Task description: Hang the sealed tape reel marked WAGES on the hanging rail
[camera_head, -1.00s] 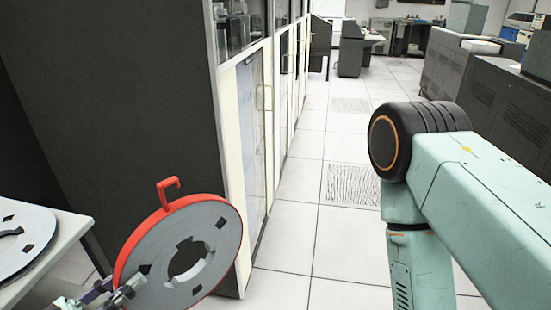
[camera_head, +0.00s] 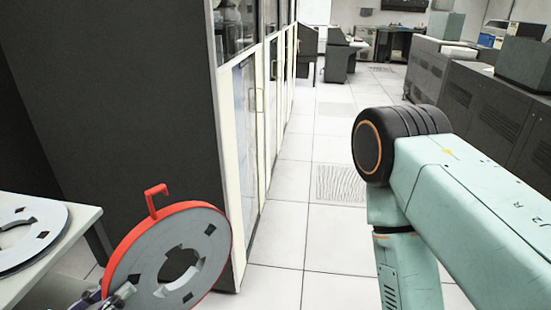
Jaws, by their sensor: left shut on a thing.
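A grey tape reel (camera_head: 205,247) with a red sealing band and a red hook on top is at the lower left. My left gripper (camera_head: 118,297) is shut on its lower left edge and holds it tilted, beside the cabinet's corner. Only part of the gripper shows at the bottom edge. No WAGES marking can be read on the reel. No hanging rail can be made out. My right arm fills the right side, but its gripper is out of view.
Another grey reel (camera_head: 45,228) lies on a pale table (camera_head: 50,258) at the left. A tall cabinet with a dark side (camera_head: 120,110) and glass doors stands behind the held reel. A clear tiled aisle (camera_head: 310,180) runs ahead, with grey machines (camera_head: 480,100) along its right.

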